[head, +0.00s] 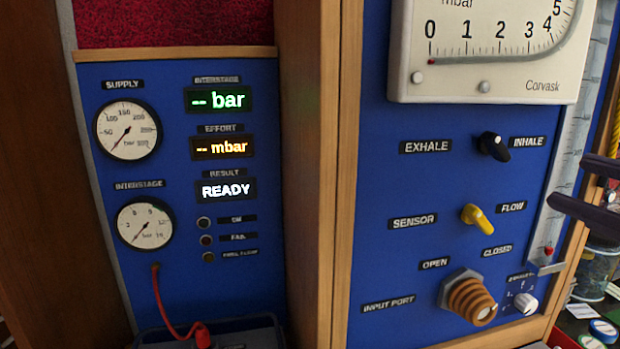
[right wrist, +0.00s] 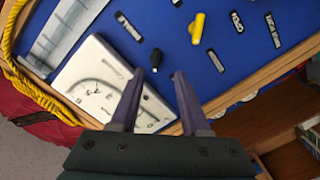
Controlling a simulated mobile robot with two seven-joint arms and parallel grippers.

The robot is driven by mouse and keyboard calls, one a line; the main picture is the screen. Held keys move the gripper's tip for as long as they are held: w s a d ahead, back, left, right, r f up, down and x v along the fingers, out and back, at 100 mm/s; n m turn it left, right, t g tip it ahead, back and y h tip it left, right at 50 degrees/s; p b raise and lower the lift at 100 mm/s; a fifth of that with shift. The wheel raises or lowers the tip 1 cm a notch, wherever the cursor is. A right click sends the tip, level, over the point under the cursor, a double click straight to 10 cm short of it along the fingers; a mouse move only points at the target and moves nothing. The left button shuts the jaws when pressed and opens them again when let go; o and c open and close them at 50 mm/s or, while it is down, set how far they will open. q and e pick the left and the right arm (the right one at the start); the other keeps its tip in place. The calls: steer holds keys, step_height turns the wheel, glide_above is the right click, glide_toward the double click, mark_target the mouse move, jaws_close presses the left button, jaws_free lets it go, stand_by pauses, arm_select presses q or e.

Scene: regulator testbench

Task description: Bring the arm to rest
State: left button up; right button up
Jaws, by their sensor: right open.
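My right gripper (head: 568,182) shows at the right edge of the head view, its two dark purple fingers pointing left. In the right wrist view my right gripper (right wrist: 156,80) is open, with nothing between its fingers. Beyond its tips is the blue panel with the black exhale/inhale knob (right wrist: 155,58), which seems apart from the fingers. The knob (head: 494,146) also shows in the head view, left of the gripper. The rest of my right arm is out of the head view. My left gripper is in neither view.
The blue panel carries a white gauge (head: 485,50), a yellow sensor/flow knob (head: 477,216) and a ribbed input port (head: 468,298). A clear scaled column (head: 577,130) stands near the fingers. A wooden post (head: 310,170) separates the left panel with two dials. A yellow rope (right wrist: 25,80) hangs beside the bench.

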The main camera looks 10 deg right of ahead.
steer(key=s+a+f+m+g+h, duration=0.1)
steer(key=s+f+m+g, duration=0.15)
steer(key=f, duration=0.35)
steer(key=s+a+f+m+g+h, duration=0.1)
steer(key=s+f+m+g, duration=0.1)
steer(key=f+m+g, duration=0.3)
steer(key=s+a+f+g+y, duration=0.1)
steer(key=s+a+f+g, duration=0.65)
steer(key=s, duration=0.55)
step_height(320, 180, up, 22)
steer(key=a+t+p, duration=0.1)
steer(key=p, duration=2.2)
steer(key=shift+a+r, duration=0.25)
steer(key=shift+w, duration=0.1)
